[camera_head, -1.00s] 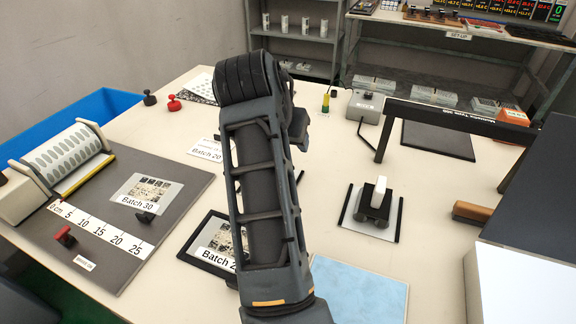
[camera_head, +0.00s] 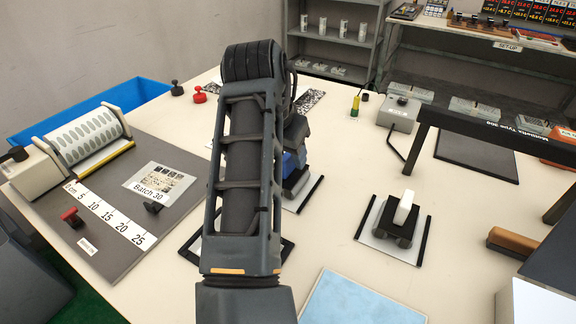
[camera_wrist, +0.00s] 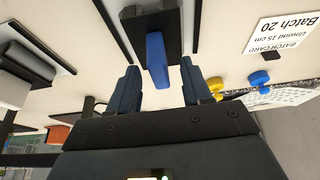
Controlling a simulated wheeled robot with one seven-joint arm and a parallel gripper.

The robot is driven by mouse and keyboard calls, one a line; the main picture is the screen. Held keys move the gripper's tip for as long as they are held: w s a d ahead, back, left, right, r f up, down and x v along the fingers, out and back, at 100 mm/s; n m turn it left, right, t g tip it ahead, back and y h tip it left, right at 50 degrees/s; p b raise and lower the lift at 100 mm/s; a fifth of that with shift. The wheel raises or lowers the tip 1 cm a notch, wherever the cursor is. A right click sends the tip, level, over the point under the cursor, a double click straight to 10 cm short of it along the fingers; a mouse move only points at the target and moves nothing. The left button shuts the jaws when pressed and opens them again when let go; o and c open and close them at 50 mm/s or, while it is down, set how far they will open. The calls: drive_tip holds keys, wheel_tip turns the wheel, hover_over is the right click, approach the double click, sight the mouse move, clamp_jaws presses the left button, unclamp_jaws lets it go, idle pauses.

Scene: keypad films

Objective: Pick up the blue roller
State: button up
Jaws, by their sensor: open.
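The blue roller (camera_head: 294,162) stands on a pale plate with black side rails, partly hidden behind my arm in the head view. In the wrist view its upright blue handle (camera_wrist: 157,62) shows near the middle, with the darker roller body (camera_wrist: 150,22) beyond it. My gripper (camera_wrist: 159,68) is open, one finger on each side of the handle in the picture. I see gaps between the handle and both fingers; whether the handle lies fully between them in depth I cannot tell. In the head view the fingers are mostly hidden by my arm.
A white-handled roller (camera_head: 403,212) stands on its own plate to the right. A black gantry frame (camera_head: 480,130) stands further right. A light blue pad (camera_head: 362,303) lies at the front. A grey board (camera_head: 120,215) with a ruler and perforated drum is left.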

drive_tip(key=shift+w+d+f, duration=0.1)
drive_tip(key=shift+w+f, duration=0.05)
drive_tip(key=shift+f, duration=0.3)
clamp_jaws()
